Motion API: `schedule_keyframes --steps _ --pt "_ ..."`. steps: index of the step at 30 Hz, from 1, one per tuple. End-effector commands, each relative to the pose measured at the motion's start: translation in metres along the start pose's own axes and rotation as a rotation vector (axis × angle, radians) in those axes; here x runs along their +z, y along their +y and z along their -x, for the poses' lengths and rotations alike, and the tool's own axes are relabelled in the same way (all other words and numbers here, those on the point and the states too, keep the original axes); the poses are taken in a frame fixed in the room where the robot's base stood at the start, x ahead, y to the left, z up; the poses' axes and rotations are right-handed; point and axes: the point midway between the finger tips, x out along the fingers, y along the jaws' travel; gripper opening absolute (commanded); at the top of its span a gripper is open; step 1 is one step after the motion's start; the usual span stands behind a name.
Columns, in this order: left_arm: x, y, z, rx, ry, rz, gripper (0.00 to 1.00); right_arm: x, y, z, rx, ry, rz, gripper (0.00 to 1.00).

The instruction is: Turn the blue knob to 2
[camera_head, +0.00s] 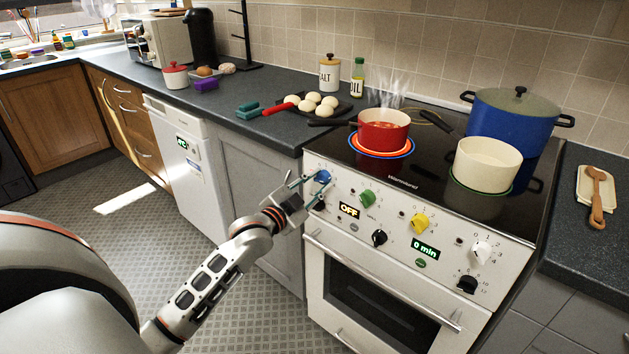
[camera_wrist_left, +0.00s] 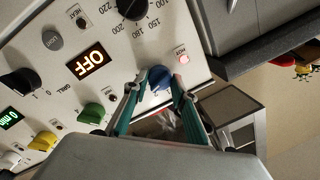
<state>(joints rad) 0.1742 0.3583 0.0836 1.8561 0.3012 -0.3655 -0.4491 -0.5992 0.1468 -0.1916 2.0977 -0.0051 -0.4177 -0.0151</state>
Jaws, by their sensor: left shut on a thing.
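The blue knob (camera_head: 323,176) is at the left end of the white stove's front panel. My left gripper (camera_head: 312,187) reaches it from the front left, its two teal-lined fingers closed on it. In the left wrist view the blue knob (camera_wrist_left: 159,77) sits between the fingertips of my left gripper (camera_wrist_left: 160,88), which touch its sides. The dial marks around the blue knob are hidden or too small to read, so I cannot tell its setting. My right gripper is in neither view.
Green (camera_head: 367,198), yellow (camera_head: 419,222) and white (camera_head: 480,252) knobs follow along the panel. Black knobs (camera_head: 379,238) sit lower. A red pot (camera_head: 383,133), white pot (camera_head: 487,165) and blue pot (camera_head: 512,120) stand on the hob (camera_head: 425,165). A small light (camera_wrist_left: 183,58) beside the blue knob glows red.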

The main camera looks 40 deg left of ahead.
Motion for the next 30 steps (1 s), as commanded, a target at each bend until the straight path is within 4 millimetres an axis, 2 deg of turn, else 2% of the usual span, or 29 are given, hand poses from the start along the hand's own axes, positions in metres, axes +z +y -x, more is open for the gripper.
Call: schedule_keyframes --steps 1,4,9,11,20,30 --pt "-0.008 -0.006 0.000 0.000 0.002 0.031 0.05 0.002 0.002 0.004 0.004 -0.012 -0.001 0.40" --pt "-0.008 -0.006 0.000 0.006 -0.004 0.105 0.05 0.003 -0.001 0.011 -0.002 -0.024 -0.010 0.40" --pt "-0.008 -0.006 0.000 0.017 -0.016 0.243 0.05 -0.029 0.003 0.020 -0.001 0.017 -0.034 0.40" --pt "-0.007 -0.005 0.000 0.022 -0.020 0.290 0.05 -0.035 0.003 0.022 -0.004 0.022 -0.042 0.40" --pt "-0.004 -0.003 0.000 0.038 -0.037 0.483 0.05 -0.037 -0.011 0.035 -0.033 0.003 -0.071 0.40" --pt "-0.001 0.000 0.000 0.046 -0.045 0.581 0.05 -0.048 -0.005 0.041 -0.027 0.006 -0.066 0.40"
